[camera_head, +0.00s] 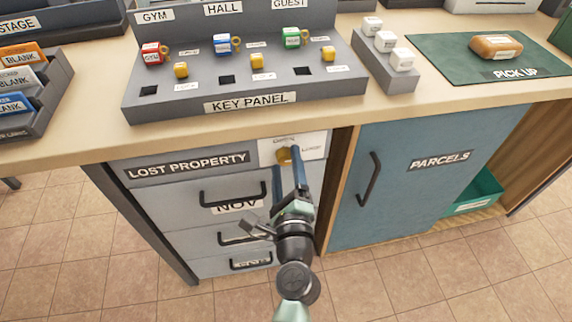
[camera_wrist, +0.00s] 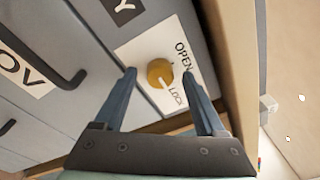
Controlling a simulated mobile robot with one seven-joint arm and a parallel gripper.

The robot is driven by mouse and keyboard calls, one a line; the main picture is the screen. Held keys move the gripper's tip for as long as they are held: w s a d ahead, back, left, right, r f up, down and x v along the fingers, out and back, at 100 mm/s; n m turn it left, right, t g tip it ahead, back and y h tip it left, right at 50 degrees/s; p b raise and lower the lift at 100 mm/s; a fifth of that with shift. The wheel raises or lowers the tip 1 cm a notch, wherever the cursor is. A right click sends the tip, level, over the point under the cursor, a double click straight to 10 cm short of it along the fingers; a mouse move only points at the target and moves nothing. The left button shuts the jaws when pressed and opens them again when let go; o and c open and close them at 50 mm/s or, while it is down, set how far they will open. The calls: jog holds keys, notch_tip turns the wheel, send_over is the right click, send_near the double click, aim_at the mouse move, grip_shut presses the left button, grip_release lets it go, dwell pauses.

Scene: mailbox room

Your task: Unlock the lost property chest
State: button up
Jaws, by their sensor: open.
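My gripper (camera_head: 287,168) is open in front of the plate. In the wrist view its fingertips (camera_wrist: 159,76) stand on either side of the knob, with visible gaps; contact does not show.
The key panel (camera_head: 250,103) with coloured key blocks stands on the counter above. A blue PARCELS door (camera_head: 425,175) with a dark handle is to the right. Dark drawer handles (camera_head: 232,197) stick out below the knob. A wooden side panel (camera_wrist: 228,60) stands close beside the plate.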

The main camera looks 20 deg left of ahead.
grip_shut()
dwell(0.4)
jog(key=shift+f+b, duration=0.1)
jog(key=shift+b, duration=0.25)
jog(key=n+b, duration=0.3)
jog(key=shift+f+n+b, duration=0.25)
jog(key=shift+n+b, duration=0.1)
jog(key=shift+n, duration=0.05)
jog(key=n+b, duration=0.3)
jog(key=n+y+b, duration=0.1)
jog(key=n+b, duration=0.1)
jog(key=b, duration=0.1)
jog(key=shift+d+f+n+t, duration=0.1)
jog(key=shift+n+t, duration=0.2)
jog(key=shift+n, duration=0.1)
jog(key=n+b, duration=0.4)
jog(key=b, duration=0.1)
jog(key=shift+n+y, duration=0.4)
jog(key=n+b, duration=0.1)
jog(key=n, duration=0.1)
jog(key=n+b, duration=0.2)
jog(key=shift+w+r+n+y+b, duration=0.1)
jog(key=shift+r+n+y+b, duration=0.1)
jog(key=shift+n+y+b, duration=0.1)
